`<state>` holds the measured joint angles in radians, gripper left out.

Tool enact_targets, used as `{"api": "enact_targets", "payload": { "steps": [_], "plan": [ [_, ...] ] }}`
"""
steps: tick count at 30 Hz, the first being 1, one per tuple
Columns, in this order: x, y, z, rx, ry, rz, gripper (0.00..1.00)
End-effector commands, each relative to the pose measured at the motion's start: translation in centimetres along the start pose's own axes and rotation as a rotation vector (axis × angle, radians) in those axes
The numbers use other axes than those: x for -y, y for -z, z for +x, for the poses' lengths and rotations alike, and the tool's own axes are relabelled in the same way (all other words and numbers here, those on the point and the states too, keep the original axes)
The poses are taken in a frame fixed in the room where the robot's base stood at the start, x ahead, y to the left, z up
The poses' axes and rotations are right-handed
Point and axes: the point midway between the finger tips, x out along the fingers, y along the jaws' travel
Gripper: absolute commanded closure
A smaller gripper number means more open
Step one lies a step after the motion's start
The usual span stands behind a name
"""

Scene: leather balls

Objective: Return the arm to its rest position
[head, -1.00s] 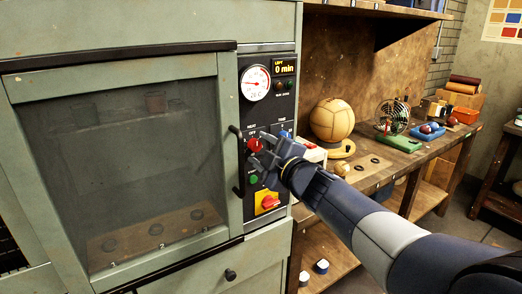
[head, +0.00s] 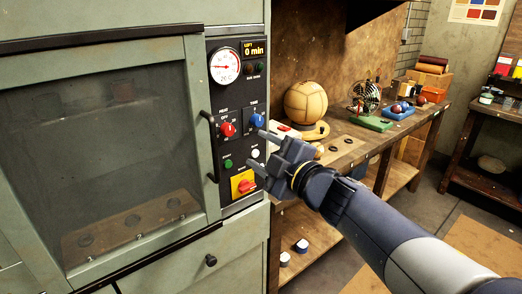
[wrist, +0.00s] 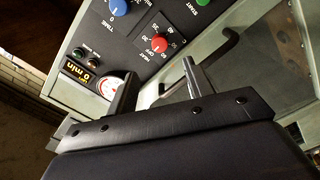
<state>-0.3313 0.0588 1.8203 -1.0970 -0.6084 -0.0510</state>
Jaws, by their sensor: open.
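My gripper (head: 262,153) is open and empty in front of the oven's control panel (head: 241,135). My dark blue and grey arm reaches in from the lower right of the head view. In the wrist view my gripper (wrist: 158,82) shows two spread fingers, with the red heat knob (wrist: 158,44) beyond them. The head view shows the red heat knob (head: 227,129) clear of the fingers, and the blue time knob (head: 256,120) just above the upper fingertip. I cannot tell whether any finger touches the panel.
The oven door (head: 108,150) is shut, with a black handle (head: 210,145) beside the panel. Open floor shows at the lower right.

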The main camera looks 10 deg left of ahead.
Motion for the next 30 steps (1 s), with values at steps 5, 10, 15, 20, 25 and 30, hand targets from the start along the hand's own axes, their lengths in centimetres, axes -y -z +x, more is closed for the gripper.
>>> {"api": "enact_targets", "payload": {
  "steps": [5,10,15,20,25,30],
  "plan": [
    [0.0,0.0,0.4,0.000,0.000,0.001,0.50],
    [0.1,0.0,2.4,-0.001,0.002,0.000,0.50],
    [0.1,0.0,5.4,-0.002,0.002,0.001,0.50],
    [0.0,0.0,8.0,-0.001,0.001,0.001,0.50],
    [0.0,0.0,10.0,0.000,0.000,0.001,0.50],
    [0.0,0.0,10.9,0.000,0.000,0.001,0.50]
  ]
}}
